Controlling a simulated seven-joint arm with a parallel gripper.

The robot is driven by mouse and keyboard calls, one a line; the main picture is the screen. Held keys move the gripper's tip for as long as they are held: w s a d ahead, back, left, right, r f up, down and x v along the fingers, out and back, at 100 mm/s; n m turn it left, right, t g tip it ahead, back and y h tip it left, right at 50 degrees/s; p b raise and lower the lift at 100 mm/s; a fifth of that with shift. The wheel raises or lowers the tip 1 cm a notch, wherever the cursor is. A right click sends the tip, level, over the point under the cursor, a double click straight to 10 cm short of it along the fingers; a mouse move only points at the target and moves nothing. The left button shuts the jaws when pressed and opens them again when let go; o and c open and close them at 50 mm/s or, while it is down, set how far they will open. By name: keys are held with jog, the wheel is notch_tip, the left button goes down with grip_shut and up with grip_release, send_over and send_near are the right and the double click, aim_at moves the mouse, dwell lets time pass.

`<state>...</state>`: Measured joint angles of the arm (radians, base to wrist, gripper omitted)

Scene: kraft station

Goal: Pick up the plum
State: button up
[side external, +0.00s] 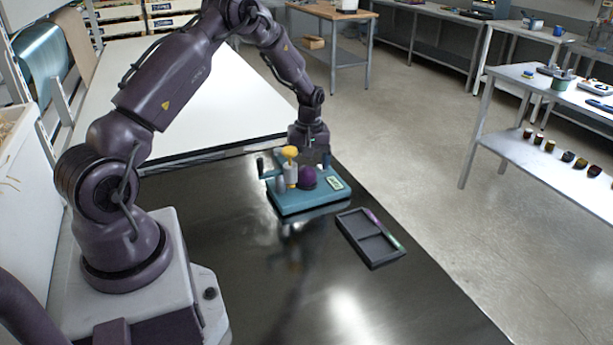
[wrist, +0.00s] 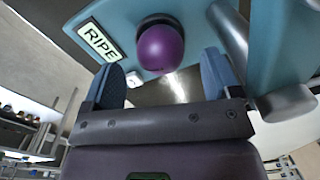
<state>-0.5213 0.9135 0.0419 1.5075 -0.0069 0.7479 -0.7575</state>
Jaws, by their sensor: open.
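The plum (side external: 307,178) is a round purple fruit on a teal stand (side external: 305,206) on the dark table. In the wrist view the plum (wrist: 161,48) sits against a dark round seat on the teal surface, beside a label reading "RIPE" (wrist: 101,41). My gripper (side external: 313,157) is just behind and above the stand in the side view. In the wrist view its two blue fingertips (wrist: 163,72) are spread apart, with the plum ahead of and between them. No contact with the plum shows. The gripper is empty.
The stand also bears a yellow-topped post (side external: 290,155) and grey metal parts close to the plum. The table's front is clear.

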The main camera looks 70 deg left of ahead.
aim_at(307, 172)
notch_tip(307, 172, down, 3)
jog(key=shift+s+a+f, duration=0.1)
jog(key=shift+f, duration=0.1)
jog(key=shift+c, duration=0.5)
jog(key=c, duration=0.9)
jog(key=shift+c, duration=0.2)
jog(key=shift+r, duration=0.15)
